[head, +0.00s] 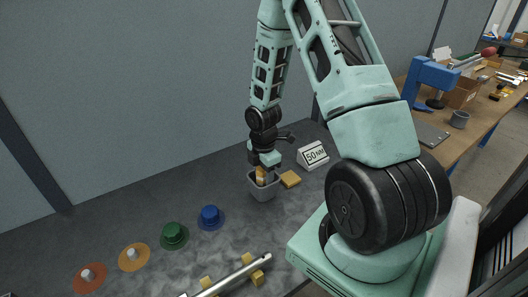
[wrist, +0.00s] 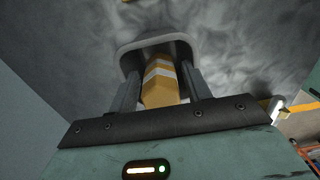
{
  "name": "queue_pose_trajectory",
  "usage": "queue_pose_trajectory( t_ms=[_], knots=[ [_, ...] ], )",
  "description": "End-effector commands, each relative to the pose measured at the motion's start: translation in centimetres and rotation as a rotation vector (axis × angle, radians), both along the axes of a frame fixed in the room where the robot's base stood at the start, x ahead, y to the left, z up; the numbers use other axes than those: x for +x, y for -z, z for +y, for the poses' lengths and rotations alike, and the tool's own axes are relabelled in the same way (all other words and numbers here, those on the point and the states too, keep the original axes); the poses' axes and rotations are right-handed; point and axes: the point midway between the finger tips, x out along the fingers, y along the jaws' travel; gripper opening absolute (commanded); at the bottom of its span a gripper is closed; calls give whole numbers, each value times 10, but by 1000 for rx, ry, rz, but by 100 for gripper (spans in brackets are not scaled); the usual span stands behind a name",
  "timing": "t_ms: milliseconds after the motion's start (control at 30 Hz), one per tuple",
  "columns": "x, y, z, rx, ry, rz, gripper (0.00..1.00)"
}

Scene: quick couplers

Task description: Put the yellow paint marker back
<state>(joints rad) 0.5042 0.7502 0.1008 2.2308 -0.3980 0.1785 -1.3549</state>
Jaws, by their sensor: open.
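The yellow paint marker (head: 261,174) stands in a small grey cup (head: 264,190) on the dark bench, below my gripper (head: 264,168). In the wrist view the yellow marker (wrist: 160,84), with pale bands, lies between the two fingers of my gripper (wrist: 162,80). The fingers are open, one on each side of it. The grey cup's rim (wrist: 152,41) shows just beyond them. The marker's lower part is hidden in the cup. I cannot tell whether a finger touches the marker.
A yellow block (head: 290,179) and a "50 Nm" sign (head: 312,156) stand right of the cup. Blue (head: 211,216), green (head: 174,235), orange (head: 133,257) and red (head: 89,277) discs line the left. A metal tube (head: 235,278) rests on yellow supports in front.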

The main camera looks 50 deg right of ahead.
Motion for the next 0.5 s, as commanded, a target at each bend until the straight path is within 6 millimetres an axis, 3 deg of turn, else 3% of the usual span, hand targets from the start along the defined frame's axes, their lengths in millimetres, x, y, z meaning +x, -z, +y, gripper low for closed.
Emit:
queue_pose_trajectory(
  t_ms=[267, 500],
  knots=[
    [-1, -53, -4, -4, 4, -9, 55],
    [-1, -112, -4, -4, 3, -7, 55]
  ],
)
